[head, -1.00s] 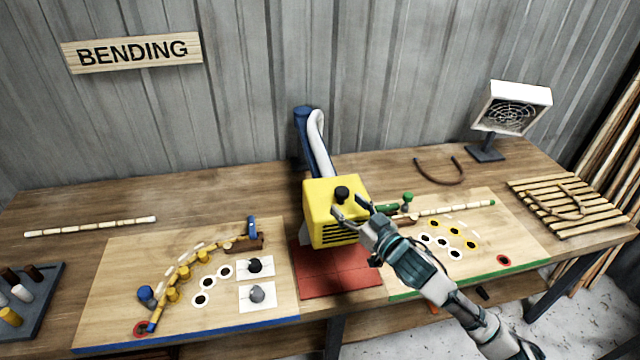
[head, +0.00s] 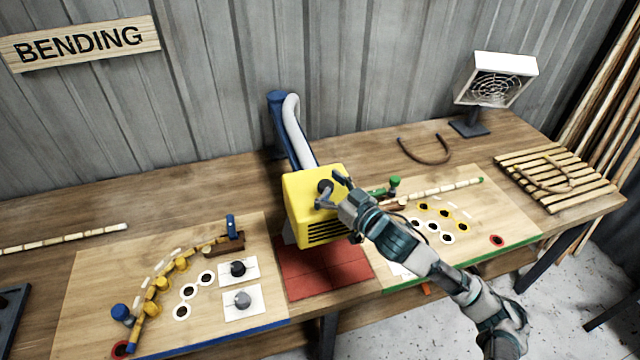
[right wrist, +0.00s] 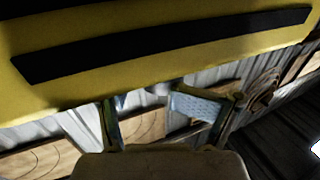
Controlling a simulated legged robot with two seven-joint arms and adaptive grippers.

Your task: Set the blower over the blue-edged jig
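The blower is a yellow box (head: 300,200) with a dark slotted front and a black knob (head: 325,186) on top. It hangs on a blue arm with a white hose, above a red pad (head: 322,277) between the two jigs. The blue-edged jig (head: 85,290) lies left of it, with a curved cane along its yellow pegs. My right gripper (head: 329,191) is at the knob, its spread fingers on either side; I cannot tell whether they touch it. The right wrist view shows the fingers (right wrist: 165,115) apart below the yellow casing (right wrist: 150,60). My left gripper is out of view.
The green-edged jig (head: 510,235) with a straight cane lies right of the blower, under my right arm. A slatted rack (head: 545,195) and a white fan (head: 497,80) stand farther right. A dark tray (head: 12,315) sits at the left edge.

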